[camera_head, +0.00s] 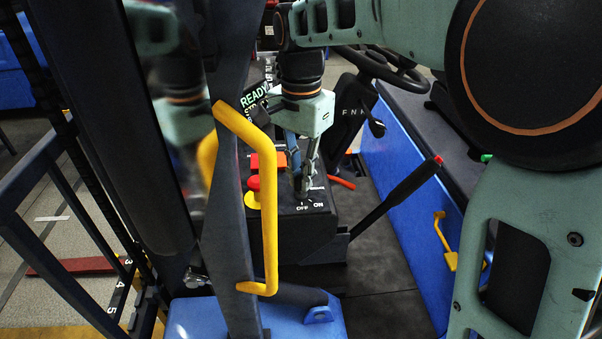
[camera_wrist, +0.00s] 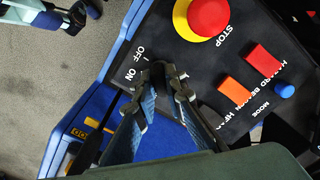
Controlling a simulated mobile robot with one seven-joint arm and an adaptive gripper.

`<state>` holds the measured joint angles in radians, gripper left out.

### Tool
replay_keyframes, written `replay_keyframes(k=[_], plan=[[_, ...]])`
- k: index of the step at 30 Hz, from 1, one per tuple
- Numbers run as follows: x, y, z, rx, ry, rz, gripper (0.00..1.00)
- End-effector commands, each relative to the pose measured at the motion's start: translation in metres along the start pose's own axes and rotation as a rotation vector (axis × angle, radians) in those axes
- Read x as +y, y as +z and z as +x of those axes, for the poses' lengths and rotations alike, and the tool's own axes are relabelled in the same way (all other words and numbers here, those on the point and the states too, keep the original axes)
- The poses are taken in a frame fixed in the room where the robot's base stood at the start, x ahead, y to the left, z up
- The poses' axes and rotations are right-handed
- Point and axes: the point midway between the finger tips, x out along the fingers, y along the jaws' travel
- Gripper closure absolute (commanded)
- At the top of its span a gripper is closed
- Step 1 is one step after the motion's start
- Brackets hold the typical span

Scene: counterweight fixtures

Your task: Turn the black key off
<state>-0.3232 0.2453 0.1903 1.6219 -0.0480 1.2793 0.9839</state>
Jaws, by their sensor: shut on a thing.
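My gripper (camera_head: 302,188) points down at the dark control panel (camera_head: 290,222), right above its OFF and ON lettering. In the wrist view my gripper (camera_wrist: 166,72) has its fingertips close together beside the OFF and ON marks. It is shut on the black key, which is mostly hidden between and behind the dark fingertips. I cannot make out which way the key points. The panel also shows in the wrist view (camera_wrist: 190,62).
A red STOP button (camera_head: 254,184) on a yellow base sits left of my gripper. In the wrist view, a red switch (camera_wrist: 263,60), an orange switch (camera_wrist: 234,90) and a blue knob (camera_wrist: 284,90) are nearby. A yellow handle (camera_head: 268,200) and a black lever (camera_head: 400,192) flank the panel.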

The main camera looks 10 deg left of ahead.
Motion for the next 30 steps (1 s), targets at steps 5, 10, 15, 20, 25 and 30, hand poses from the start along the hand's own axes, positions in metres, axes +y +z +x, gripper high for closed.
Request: replay_keyframes(k=[5, 10, 15, 20, 25, 30], plan=[[0.0003, -0.0003, -0.0016, 0.0, 0.0, -0.112, 1.0], [0.0001, -0.0005, -0.0019, 0.0, 0.0, -0.258, 1.0], [-0.0003, -0.0004, -0.0018, 0.001, -0.001, -0.403, 1.0], [0.0, -0.0004, -0.0016, 0.001, 0.0, -0.525, 1.0], [0.0, -0.0005, -0.0015, 0.001, 0.0, -0.625, 1.0], [-0.0002, -0.0005, -0.0014, 0.002, -0.001, -0.69, 1.0]])
